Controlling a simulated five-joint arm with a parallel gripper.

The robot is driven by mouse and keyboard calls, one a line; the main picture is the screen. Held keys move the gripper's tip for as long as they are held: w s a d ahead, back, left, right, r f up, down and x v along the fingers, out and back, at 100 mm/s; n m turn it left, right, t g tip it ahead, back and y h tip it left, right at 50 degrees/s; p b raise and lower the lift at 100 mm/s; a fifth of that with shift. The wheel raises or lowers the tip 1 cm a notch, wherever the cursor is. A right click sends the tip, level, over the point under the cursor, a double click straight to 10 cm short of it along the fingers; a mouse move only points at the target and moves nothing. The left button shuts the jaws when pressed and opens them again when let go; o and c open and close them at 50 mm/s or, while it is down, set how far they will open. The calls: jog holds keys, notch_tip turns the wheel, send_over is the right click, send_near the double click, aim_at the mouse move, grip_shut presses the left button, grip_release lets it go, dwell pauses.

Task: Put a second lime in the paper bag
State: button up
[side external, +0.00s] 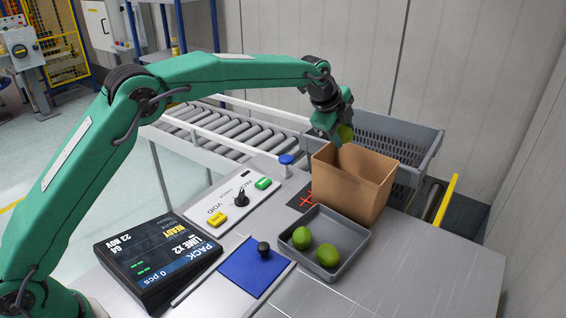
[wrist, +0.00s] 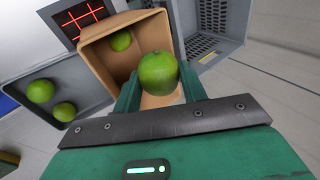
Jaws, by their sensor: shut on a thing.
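My gripper (side external: 334,130) is shut on a lime, and the held lime (side external: 345,133) is above the back left part of the paper bag (side external: 352,187). In the wrist view the held lime (wrist: 158,73) sits between the green fingers, with the bag (wrist: 92,62) open beneath it. Another lime (wrist: 121,41) lies inside the bag; the side view hides it behind the bag's wall. Two more limes, one at the back (side external: 301,238) and one at the front (side external: 327,255), lie in the grey tray (side external: 350,262).
A grey slatted crate (side external: 415,150) stands behind the bag. A roller conveyor (side external: 225,127) runs at the back left. The right front table is clear.

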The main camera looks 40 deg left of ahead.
jog(key=shift+f, duration=1.5)
jog(key=o, duration=1.1)
jog(key=shift+c, duration=0.2)
jog(key=shift+s+r, duration=0.1)
jog(key=shift+r, duration=0.05)
jog(key=v, duration=0.7)
jog(key=shift+r, duration=0.25)
jog(key=shift+s+a, duration=0.1)
